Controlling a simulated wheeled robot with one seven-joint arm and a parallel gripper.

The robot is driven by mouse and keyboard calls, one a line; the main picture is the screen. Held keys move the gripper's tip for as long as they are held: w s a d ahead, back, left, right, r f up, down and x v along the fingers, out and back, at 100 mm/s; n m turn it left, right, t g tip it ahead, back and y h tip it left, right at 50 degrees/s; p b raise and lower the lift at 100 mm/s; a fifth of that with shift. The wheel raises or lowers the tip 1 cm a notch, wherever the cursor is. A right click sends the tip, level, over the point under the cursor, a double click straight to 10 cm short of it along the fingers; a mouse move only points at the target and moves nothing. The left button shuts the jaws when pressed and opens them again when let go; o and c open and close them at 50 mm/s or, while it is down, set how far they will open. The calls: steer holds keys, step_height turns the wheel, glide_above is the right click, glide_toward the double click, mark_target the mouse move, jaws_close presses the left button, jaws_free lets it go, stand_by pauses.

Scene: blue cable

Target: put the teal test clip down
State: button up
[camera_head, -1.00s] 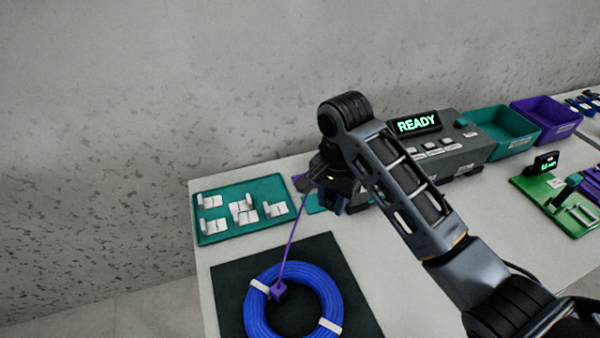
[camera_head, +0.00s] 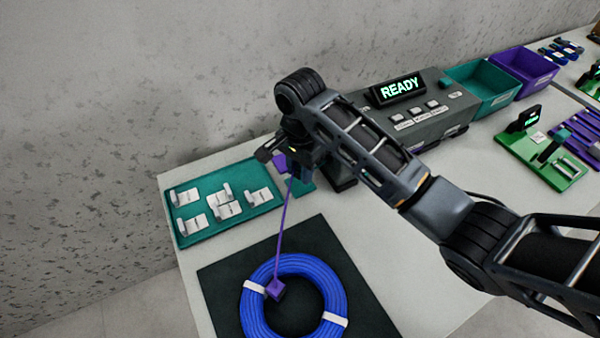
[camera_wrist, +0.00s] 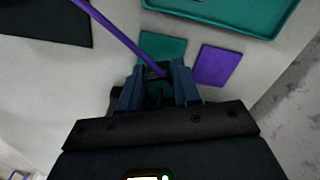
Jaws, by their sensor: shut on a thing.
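My gripper (camera_wrist: 160,78) is shut on the teal test clip (camera_wrist: 159,93), a dark teal shape mostly hidden between the blue fingers in the wrist view. In the head view my gripper (camera_head: 298,170) hides the clip. Just beyond the fingertips, a flat teal pad (camera_wrist: 165,46) and a purple pad (camera_wrist: 217,65) lie on the table. The gripper appears close above the table; I cannot tell whether the clip touches it. A purple lead (camera_head: 284,226) runs from a purple clip (camera_head: 276,290) on the blue cable coil (camera_head: 254,313) up to the gripper area.
A teal tray (camera_head: 185,237) of white clips lies left of my gripper. The coil rests on a black mat (camera_head: 222,276) in front. A grey tester (camera_head: 452,100) reading READY stands to the right, with teal (camera_head: 497,98) and purple (camera_head: 540,72) bins behind. A green fixture (camera_head: 560,175) is further right.

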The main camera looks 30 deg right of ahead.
mark_target(301, 185)
steer(key=shift+f, duration=1)
steer(key=shift+s+f, duration=0.1)
steer(key=shift+f, duration=0.5)
steer(key=o, duration=1)
steer(key=shift+s+f, duration=0.1)
steer(key=shift+f, duration=0.15)
step_height(301, 185, up, 13)
steer(key=shift+f+p, duration=0.15)
steer(key=shift+p, duration=0.7)
steer(key=shift+w+r+p, duration=0.2)
steer(key=shift+r+p, duration=0.25)
steer(key=shift+r, duration=0.1)
